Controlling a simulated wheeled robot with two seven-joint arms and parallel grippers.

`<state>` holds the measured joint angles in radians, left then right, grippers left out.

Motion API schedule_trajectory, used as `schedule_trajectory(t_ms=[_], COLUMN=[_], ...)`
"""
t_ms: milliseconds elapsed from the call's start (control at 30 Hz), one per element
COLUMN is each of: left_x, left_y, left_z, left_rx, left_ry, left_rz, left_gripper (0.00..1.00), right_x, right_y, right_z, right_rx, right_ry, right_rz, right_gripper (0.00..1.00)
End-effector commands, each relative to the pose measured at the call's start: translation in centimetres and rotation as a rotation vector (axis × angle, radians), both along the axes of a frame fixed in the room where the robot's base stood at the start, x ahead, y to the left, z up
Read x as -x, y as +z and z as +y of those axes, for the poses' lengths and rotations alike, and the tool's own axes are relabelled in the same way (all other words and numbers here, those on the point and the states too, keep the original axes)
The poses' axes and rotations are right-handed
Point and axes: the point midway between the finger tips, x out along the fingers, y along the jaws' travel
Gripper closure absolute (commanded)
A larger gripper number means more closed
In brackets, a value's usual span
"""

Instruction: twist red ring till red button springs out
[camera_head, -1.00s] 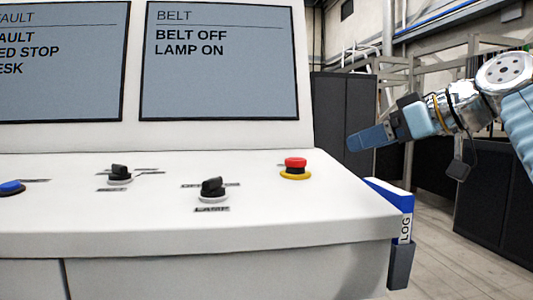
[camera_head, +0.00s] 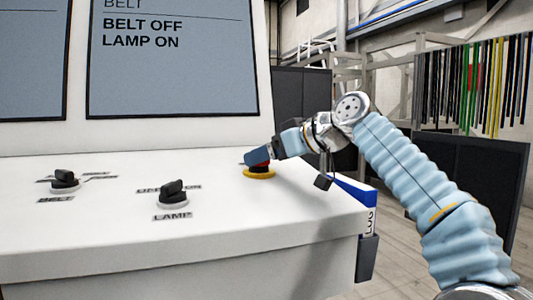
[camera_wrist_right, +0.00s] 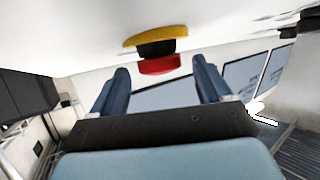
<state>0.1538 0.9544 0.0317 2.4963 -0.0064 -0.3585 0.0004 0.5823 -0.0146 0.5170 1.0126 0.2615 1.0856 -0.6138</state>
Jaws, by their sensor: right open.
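The red button (camera_wrist_right: 159,65) on its yellow base (camera_wrist_right: 155,36) shows in the right wrist view, between and ahead of the two fingertips. In the head view the yellow base (camera_head: 259,173) sits at the right part of the white desk, and my right gripper (camera_head: 258,156) covers most of the red part. My right gripper (camera_wrist_right: 160,82) is open, with a blue finger on each side of the red part. I cannot tell whether a finger touches it. My left gripper is not in view.
The desk (camera_head: 120,230) also bears a black BELT knob (camera_head: 65,180) and a black LAMP knob (camera_head: 173,190). A screen (camera_head: 170,60) above reads BELT OFF, LAMP ON. A blue and white LOG binder (camera_head: 357,200) hangs at the desk's right end.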

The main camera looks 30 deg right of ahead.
Motion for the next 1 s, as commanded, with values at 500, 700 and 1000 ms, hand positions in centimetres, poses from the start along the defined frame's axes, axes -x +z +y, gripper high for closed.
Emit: schedule_trajectory(t_ms=[500, 700, 1000], left_x=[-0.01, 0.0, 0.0], left_y=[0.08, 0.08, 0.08], left_z=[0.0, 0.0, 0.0], left_rx=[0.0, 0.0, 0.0], left_ry=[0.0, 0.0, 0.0], left_rz=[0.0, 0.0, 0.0], left_gripper=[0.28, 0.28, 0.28], right_x=[-0.48, -0.46, -0.39], right_y=[-0.25, -0.24, -0.2], right_z=[0.2, 0.2, 0.34], right_rx=[0.0, 0.0, 0.001], right_ry=[0.0, 0.0, -0.044], right_rz=[0.0, 0.0, 0.0], right_gripper=[0.47, 0.78, 0.79])
